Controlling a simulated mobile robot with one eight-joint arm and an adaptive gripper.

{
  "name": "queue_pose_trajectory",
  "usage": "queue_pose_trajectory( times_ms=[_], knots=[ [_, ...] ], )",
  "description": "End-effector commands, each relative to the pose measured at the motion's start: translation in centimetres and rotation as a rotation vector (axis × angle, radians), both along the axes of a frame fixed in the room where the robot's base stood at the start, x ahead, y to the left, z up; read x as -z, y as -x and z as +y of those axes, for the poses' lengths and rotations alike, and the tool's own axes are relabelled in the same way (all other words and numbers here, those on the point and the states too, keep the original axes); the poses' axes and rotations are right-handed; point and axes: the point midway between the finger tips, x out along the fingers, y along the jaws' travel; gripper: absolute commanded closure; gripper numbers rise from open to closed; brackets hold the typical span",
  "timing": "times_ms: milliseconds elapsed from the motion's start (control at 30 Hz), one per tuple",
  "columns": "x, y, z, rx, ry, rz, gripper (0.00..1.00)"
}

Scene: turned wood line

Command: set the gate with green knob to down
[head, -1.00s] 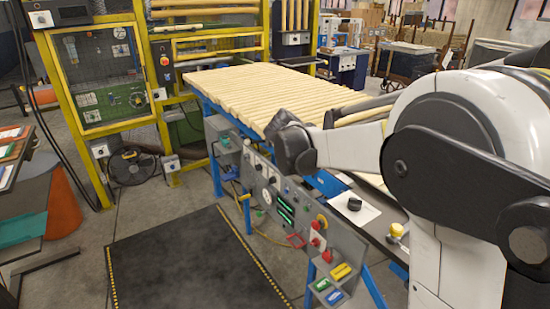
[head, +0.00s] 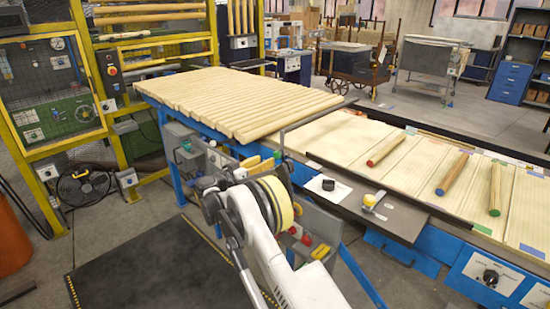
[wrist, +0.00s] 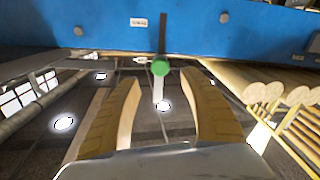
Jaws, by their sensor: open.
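The green knob (wrist: 160,68) shows in the wrist view, just beyond and between my fingertips, with a gap on both sides. A pale bar runs from it toward my gripper, and a dark narrow strip shows on its other side against a blue beam (wrist: 90,22). My gripper (wrist: 163,90) is open, with nothing between its fingers. I cannot tell the gate's setting. In the head view my arm reaches to the near side of the blue-legged table, and the green knob is hidden there.
Pale turned rods (head: 240,100) cover the table top. A conveyor bed (head: 400,165) to the right carries several loose rods with coloured ends. A dark mat (head: 160,270) lies on the floor.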

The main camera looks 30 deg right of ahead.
Motion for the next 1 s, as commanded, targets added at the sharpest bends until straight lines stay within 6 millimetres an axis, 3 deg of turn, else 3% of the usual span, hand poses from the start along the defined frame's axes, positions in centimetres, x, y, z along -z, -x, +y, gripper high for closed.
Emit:
queue_pose_trajectory(
  times_ms=[100, 333, 767, 900, 933, 1000],
  knots=[
    [0.3, -0.8, -2.5, 0.002, 0.0, 0.0, 0.49],
    [0.2, -2.1, -5.8, 0.0, -0.001, 0.001, 0.49],
    [0.0, -2.5, -6.8, -0.002, -0.001, 0.001, 0.5],
    [0.0, -2.5, -6.8, -0.002, -0.001, 0.001, 0.93],
    [0.0, -2.5, -6.8, -0.002, -0.001, 0.001, 1.0],
    [0.0, -2.5, -6.8, -0.002, -0.001, 0.001, 1.0]
  ],
)
